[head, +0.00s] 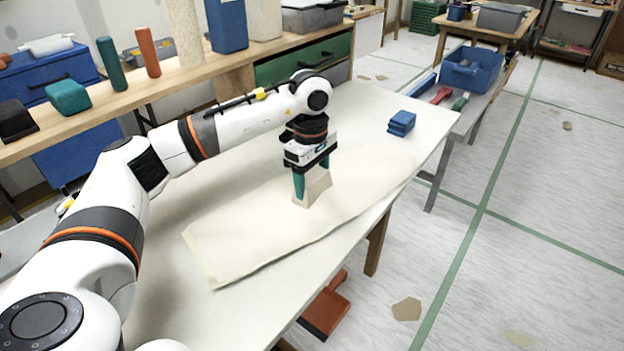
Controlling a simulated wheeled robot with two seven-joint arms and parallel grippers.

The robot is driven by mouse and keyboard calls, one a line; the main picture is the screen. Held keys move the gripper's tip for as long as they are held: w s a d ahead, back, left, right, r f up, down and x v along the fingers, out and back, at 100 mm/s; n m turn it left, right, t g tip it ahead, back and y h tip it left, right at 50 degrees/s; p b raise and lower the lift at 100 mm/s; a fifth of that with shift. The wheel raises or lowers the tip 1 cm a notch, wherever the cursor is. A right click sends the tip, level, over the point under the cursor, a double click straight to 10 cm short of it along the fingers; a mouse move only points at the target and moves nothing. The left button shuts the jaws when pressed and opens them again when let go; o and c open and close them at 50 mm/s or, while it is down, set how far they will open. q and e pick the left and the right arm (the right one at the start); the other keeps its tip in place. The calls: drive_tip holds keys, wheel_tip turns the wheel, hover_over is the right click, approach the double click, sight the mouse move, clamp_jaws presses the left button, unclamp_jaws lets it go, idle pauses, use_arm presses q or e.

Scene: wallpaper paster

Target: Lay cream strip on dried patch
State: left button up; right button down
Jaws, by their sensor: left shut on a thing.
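A long cream strip (250,232) lies across the white table (180,310), nearly flat, with its near left edge slightly raised or curled. My left gripper (312,184) points down over the strip's middle. Its teal fingers are shut on a pale beige, flared flat tool (316,190). The tool's lower edge is at the strip's surface; whether it touches I cannot tell. No dried patch can be told apart on the table; anything under the strip is hidden. My right gripper is not in view.
A folded blue cloth or sponge stack (402,122) lies at the table's far right. A shelf (140,97) with rolls and boxes runs along the back. A grey side table with a blue bin (472,68) stands beyond. A red-brown dustpan-like thing (326,306) is on the floor.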

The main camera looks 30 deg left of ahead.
sight(311, 176)
use_arm(q)
drive_tip(key=shift+f, duration=0.1)
drive_tip(key=o, duration=1.2)
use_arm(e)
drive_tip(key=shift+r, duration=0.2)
use_arm(q)
wheel_tip(311, 176, up, 12)
drive_tip(key=shift+a+r+p, duration=0.15)
drive_tip(key=shift+p, duration=0.65)
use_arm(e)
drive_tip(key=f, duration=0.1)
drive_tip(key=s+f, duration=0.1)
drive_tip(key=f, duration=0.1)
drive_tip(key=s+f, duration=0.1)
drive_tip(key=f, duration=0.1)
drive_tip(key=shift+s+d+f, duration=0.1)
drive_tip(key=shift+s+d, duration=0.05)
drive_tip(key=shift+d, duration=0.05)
